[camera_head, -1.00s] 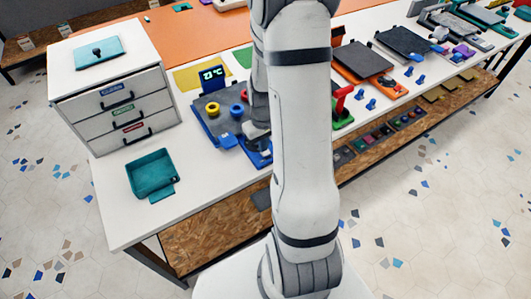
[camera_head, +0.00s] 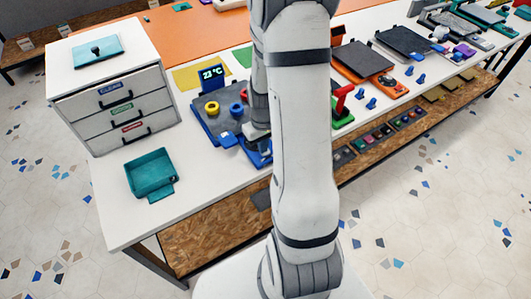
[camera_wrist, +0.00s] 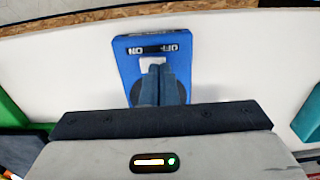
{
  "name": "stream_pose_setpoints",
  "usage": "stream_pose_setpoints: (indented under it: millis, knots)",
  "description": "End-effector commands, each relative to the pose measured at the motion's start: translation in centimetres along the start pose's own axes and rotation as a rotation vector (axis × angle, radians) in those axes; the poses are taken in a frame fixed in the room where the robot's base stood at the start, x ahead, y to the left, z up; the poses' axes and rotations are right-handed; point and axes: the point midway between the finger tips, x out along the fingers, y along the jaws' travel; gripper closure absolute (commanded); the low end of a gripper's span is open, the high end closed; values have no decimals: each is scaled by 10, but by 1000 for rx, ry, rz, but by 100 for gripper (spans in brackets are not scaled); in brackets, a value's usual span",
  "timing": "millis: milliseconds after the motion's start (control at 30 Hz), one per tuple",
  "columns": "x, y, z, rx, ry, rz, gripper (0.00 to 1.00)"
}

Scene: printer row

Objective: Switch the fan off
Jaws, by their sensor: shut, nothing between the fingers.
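A blue switch box (camera_wrist: 128,68) lies below my gripper in the wrist view. Its label reads upside down, with OFF on the right and ON on the left. A white rocker (camera_wrist: 152,61) sits below the label. My gripper (camera_wrist: 161,68) is shut and empty, its fingertips at the rocker and partly covering it; I cannot tell whether they touch. In the head view the blue box (camera_head: 259,158) shows partly behind my arm. I cannot make out a fan; my arm hides part of the bench.
A printer with a grey bed (camera_head: 213,126) and a lit temperature display (camera_head: 212,73) stands left of my arm. A drawer cabinet (camera_head: 75,75) and a teal tray (camera_head: 151,174) are further left. An orange printer (camera_head: 362,62) stands to the right.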

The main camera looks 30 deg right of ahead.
Motion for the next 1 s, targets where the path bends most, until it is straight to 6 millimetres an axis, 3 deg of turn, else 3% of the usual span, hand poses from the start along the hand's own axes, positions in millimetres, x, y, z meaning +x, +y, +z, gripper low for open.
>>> stream_pose_setpoints:
  millis: [567, 1000]
  knots:
    - [6, 0, 0, 0, 0, 0, 100]
    - [-25, 0, 0, 0, 1, 0, 100]
